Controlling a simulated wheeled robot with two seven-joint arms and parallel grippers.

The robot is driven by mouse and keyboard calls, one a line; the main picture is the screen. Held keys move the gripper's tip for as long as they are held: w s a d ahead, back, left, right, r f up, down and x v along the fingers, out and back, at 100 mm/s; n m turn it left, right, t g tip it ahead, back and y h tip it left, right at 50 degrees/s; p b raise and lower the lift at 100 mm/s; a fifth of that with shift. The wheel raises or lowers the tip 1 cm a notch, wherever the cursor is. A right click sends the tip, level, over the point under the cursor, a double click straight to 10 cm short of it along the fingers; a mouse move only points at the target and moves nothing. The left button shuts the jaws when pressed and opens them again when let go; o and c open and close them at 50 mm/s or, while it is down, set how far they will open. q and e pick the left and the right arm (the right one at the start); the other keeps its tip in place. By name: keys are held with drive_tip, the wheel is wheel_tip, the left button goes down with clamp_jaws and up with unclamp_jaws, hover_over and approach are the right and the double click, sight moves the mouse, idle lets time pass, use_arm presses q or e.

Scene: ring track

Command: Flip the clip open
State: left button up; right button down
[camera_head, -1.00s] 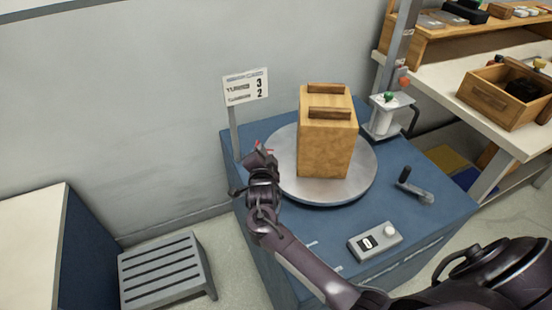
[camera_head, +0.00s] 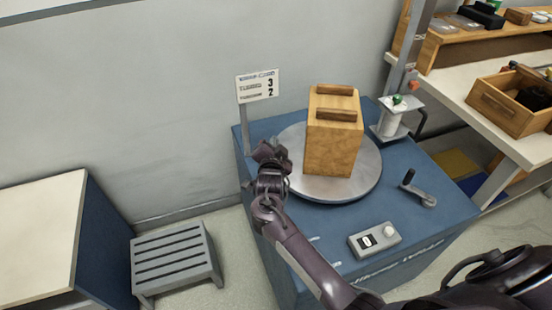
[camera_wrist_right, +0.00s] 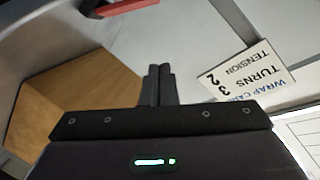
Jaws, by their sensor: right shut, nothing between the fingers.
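A red bar with a dark part beside it, probably the clip (camera_wrist_right: 125,7), shows at the top left of the right wrist view, above the fingertips in the picture. The gripper seems to hide it in the head view. My right gripper (camera_head: 270,152) is at the left edge of the grey turntable (camera_head: 345,190). Its two fingers (camera_wrist_right: 160,72) are shut together with nothing between them. They look apart from the red bar. A wooden box (camera_head: 333,140) with two battens on top stands on the turntable. My left gripper is not in view.
A sign (camera_head: 257,86) on a post stands just behind my right gripper. A crank handle (camera_head: 418,190) and a control box (camera_head: 375,240) are on the blue cabinet (camera_head: 445,215). A slatted step (camera_head: 175,260) is on the floor.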

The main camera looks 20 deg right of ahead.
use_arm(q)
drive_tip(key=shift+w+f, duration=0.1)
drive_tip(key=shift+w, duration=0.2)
use_arm(e)
drive_tip(key=v, duration=0.8)
drive_tip(key=shift+a, duration=0.35)
drive_tip(key=shift+w+f, duration=0.1)
drive_tip(key=shift+f, duration=0.05)
